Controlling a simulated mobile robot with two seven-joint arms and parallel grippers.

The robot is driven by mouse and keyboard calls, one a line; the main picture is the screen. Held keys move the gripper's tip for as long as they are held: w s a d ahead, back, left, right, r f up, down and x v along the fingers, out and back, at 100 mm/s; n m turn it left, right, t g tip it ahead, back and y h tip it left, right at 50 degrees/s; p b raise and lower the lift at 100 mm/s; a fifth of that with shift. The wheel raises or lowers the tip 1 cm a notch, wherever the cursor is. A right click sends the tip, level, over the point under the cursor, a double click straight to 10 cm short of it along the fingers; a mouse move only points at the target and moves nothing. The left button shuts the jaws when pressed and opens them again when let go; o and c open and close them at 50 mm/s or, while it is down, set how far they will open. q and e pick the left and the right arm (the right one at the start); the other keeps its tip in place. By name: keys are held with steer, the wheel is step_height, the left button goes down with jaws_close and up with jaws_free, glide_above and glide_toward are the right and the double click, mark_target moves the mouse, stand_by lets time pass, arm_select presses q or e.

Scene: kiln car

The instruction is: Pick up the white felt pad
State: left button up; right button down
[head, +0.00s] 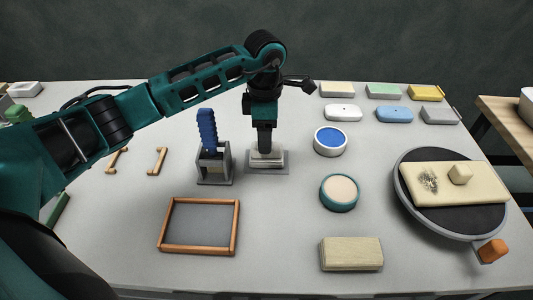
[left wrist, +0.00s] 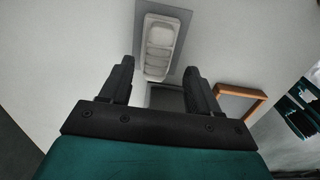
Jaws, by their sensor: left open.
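A pale, off-white padded block, which looks like the white felt pad (head: 266,161), lies on a flat grey plate (head: 282,169) in the middle of the table. My left gripper (head: 264,147) points straight down over it. In the left wrist view the pad (left wrist: 158,45) shows beyond the two fingers, and the gripper (left wrist: 160,80) is open with nothing between its fingers. I cannot tell from the head view whether the fingertips touch the pad. The gripper hides part of its top. My right gripper does not show.
A grey stand with a blue-handled tool (head: 208,130) stands close left of the pad. A wood-framed tray (head: 236,240) lies in front. Round tubs (head: 339,204) and a turntable (head: 478,238) are to the right. Colored blocks (head: 384,91) line the back right.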

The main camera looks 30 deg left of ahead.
mark_target(275, 159)
arm_select(q)
steer(key=f, duration=0.4)
steer(key=shift+w+f, duration=0.2)
steer(key=shift+c, duration=0.3)
steer(key=c, duration=1)
